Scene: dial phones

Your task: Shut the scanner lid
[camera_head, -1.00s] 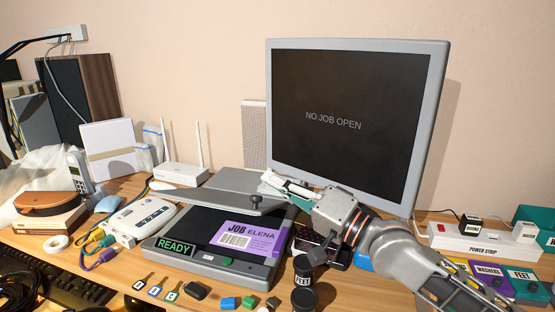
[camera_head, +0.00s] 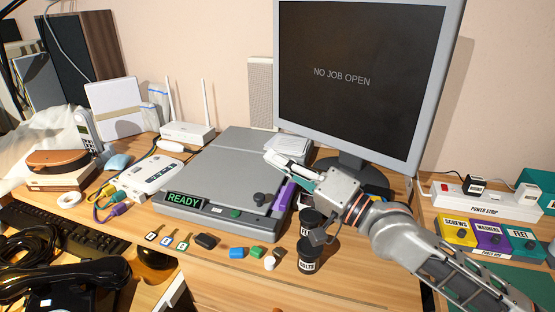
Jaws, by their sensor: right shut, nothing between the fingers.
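The scanner (camera_head: 213,214) sits on the desk in the head view, with a lit READY display on its front edge. Its grey lid (camera_head: 225,165) lies down over the bed, flat or nearly so. A dark knob (camera_head: 259,200) stands at the lid's front right. A strip of the purple job card (camera_head: 284,196) shows at the right edge; the rest is hidden. My right gripper (camera_head: 272,158) is shut and empty, at the lid's right side; I cannot tell whether it touches the lid. My left gripper is not in view.
A monitor (camera_head: 360,75) reading NO JOB OPEN stands behind my right arm. Black jars (camera_head: 309,255) stand at the scanner's front right. Keys and small coloured blocks (camera_head: 237,253) lie in front. A white box (camera_head: 151,176) stands left. A black telephone (camera_head: 75,280) is at the lower left.

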